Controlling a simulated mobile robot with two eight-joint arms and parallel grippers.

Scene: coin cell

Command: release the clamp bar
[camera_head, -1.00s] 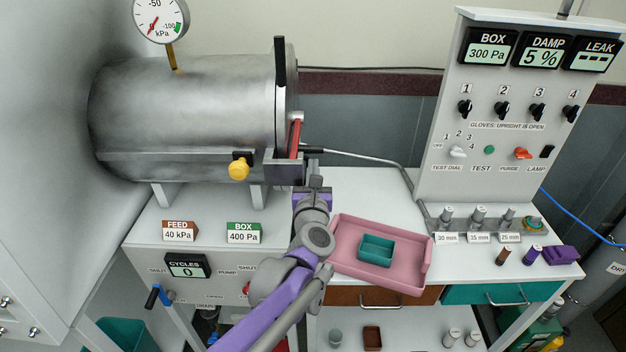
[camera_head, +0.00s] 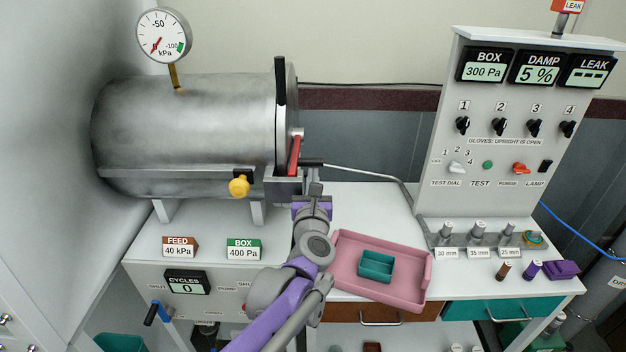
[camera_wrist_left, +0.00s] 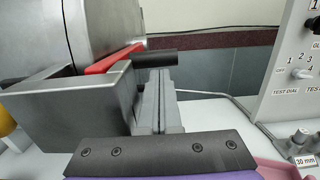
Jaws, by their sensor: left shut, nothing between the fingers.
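The clamp bar (camera_head: 294,155) is red and sits at the right end of the grey metal cylinder (camera_head: 190,125). In the left wrist view the red bar (camera_wrist_left: 112,60) runs toward a black round grip (camera_wrist_left: 155,60). My left gripper (camera_head: 314,178) is shut and empty, just below the black grip (camera_head: 311,163). In the left wrist view its fingers (camera_wrist_left: 160,90) are together, pointing up toward the grip. I cannot tell whether they touch it. A grey block (camera_head: 283,188) sits beside the fingers, on the cylinder side. My right gripper is not in view.
A yellow knob (camera_head: 239,186) is left of the grey block. A pink tray (camera_head: 345,270) with a teal box (camera_head: 376,265) lies right of my left arm. A control panel (camera_head: 515,180) stands further right. The white worktop behind the tray is clear.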

